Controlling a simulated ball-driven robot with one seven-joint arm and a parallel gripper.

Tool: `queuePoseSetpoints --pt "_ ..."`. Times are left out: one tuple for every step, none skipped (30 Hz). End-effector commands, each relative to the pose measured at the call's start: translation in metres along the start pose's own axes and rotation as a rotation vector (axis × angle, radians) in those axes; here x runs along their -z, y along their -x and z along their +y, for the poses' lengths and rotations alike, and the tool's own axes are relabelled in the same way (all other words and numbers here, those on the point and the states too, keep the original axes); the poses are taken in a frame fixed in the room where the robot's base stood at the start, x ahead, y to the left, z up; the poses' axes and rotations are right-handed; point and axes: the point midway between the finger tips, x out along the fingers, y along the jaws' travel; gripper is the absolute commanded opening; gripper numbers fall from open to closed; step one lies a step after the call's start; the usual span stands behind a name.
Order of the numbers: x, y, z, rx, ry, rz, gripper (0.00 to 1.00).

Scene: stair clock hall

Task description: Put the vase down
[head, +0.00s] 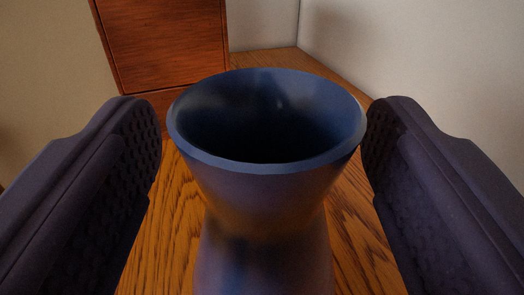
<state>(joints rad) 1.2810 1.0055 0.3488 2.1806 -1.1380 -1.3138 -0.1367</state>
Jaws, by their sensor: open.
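A blue vase (262,200) with a wide flared rim and a narrow waist stands upright in the middle of the head view. It appears to stand on a wooden surface (172,235); its base is cut off by the lower picture edge. My gripper (264,150) is open, with one dark padded finger on each side of the vase. A gap shows between the left finger and the vase. The right finger is very close to the rim, and I cannot tell whether it touches.
A reddish-brown wooden case (162,45) stands behind the vase at the upper left. Pale walls (410,60) meet in a corner behind the surface. Bare wood shows behind the vase toward that corner.

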Motion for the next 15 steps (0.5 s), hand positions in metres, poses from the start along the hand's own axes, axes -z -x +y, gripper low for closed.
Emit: queuePoseSetpoints --pt "0.001 0.009 0.001 -0.004 -0.002 -0.001 0.77" --pt "0.001 0.015 0.001 -0.004 -0.002 -0.001 0.77" --pt "0.001 0.024 0.001 -0.005 -0.003 -0.003 0.77" --pt "0.002 0.031 0.001 -0.005 -0.003 -0.002 0.77" --pt "0.001 0.038 0.001 -0.006 -0.003 -0.002 0.77" --pt "0.002 0.048 0.001 -0.005 -0.003 -0.002 0.77" --pt "0.002 0.056 0.001 -0.006 -0.003 -0.001 0.77" --pt "0.002 0.063 0.001 -0.006 -0.002 -0.002 0.77" --pt "0.001 0.072 0.001 -0.005 -0.002 -0.002 0.77" --pt "0.001 0.078 0.001 -0.006 -0.002 -0.002 0.77" --pt "0.001 0.084 0.001 -0.006 -0.002 -0.001 0.77" --pt "0.001 0.091 0.001 -0.005 -0.002 -0.001 0.77" --pt "0.001 0.096 0.001 -0.005 -0.001 -0.002 0.77" --pt "0.001 0.100 0.001 -0.004 -0.001 -0.001 0.77" --pt "0.001 0.104 0.001 -0.005 -0.002 0.000 0.77"
